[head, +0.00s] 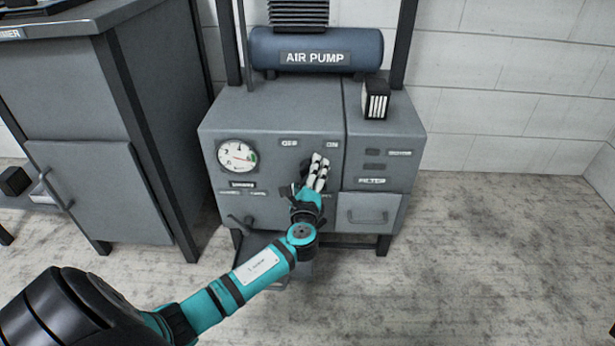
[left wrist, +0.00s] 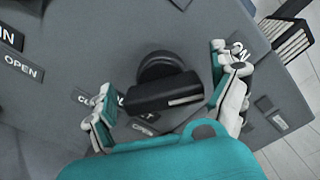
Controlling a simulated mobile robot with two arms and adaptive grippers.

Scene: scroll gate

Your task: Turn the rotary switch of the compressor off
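The compressor is a grey cabinet (head: 270,165) with a blue AIR PUMP tank (head: 318,50) on top. My left gripper (head: 318,168) is at the front panel, below the labels near the top of the panel. The black rotary switch (left wrist: 162,92) shows in the left wrist view, with a white mark near the right end of its bar. My left gripper (left wrist: 166,100) is open, with a finger on either side of the switch and gaps between. My right gripper is out of view.
A round gauge (head: 237,155) sits left on the panel, with a dark lever (head: 240,221) below it. A drawer (head: 371,213) is at the lower right. A small black box (head: 376,98) stands on top. Another grey cabinet (head: 100,180) is at left; floor at right is clear.

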